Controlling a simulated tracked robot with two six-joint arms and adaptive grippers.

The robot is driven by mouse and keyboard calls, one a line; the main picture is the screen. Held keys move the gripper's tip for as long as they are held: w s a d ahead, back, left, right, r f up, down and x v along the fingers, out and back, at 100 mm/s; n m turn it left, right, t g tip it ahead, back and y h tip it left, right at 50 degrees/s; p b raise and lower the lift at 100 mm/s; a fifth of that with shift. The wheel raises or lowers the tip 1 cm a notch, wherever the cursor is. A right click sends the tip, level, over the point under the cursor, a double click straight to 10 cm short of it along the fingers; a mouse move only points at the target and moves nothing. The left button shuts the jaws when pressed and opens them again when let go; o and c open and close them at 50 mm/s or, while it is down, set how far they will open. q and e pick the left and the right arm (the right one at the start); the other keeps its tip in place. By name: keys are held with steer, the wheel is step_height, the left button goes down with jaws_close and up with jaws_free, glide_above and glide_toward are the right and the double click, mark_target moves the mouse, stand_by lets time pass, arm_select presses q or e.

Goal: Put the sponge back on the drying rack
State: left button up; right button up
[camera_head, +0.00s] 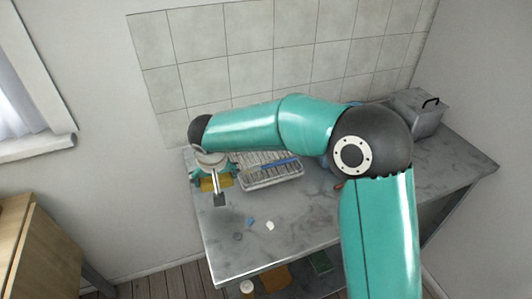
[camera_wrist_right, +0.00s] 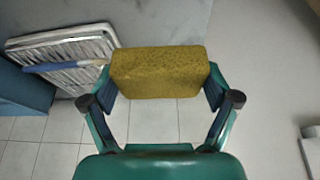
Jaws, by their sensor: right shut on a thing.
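The yellow-brown sponge (camera_wrist_right: 160,72) is held between the two fingers of my right gripper (camera_wrist_right: 160,92) in the right wrist view. In the head view the sponge (camera_head: 208,185) shows in part at the left end of the counter, partly covered by my right gripper (camera_head: 214,176). The drying rack (camera_head: 288,178) lies on the counter just right of the gripper, its back partly hidden by my arm. The rack also shows at the upper left of the right wrist view (camera_wrist_right: 98,40); the sponge is beside it, not over it. My left gripper is not in view.
A blue-handled tool (camera_head: 280,162) lies across the rack. A small blue piece (camera_head: 250,221) and a white piece (camera_head: 270,226) lie on the grey counter (camera_head: 310,225), whose front is mostly clear. A grey box (camera_head: 424,112) stands at the back right. A tiled wall (camera_head: 250,50) rises behind.

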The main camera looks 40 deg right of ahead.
steer(key=w+d+r+p, duration=0.3)
steer(key=w+d+r, duration=0.3)
steer(key=d, duration=0.4)
steer(key=w+d+r+p, duration=0.4)
steer(key=d+r, duration=0.4)
steer(key=d, duration=0.2)
steer(key=shift+n, duration=0.4)
steer(key=f+b, duration=0.1)
steer(key=f, duration=0.6)
steer(key=f+b, duration=0.1)
steer(key=f, duration=0.6)
steer(key=shift+d+f, duration=0.2)
steer(key=shift+f, duration=0.15)
step_height(320, 180, down, 4)
steer(key=shift+f+p, duration=0.2)
steer(key=shift+p, duration=0.15)
steer(key=shift+f, duration=0.25)
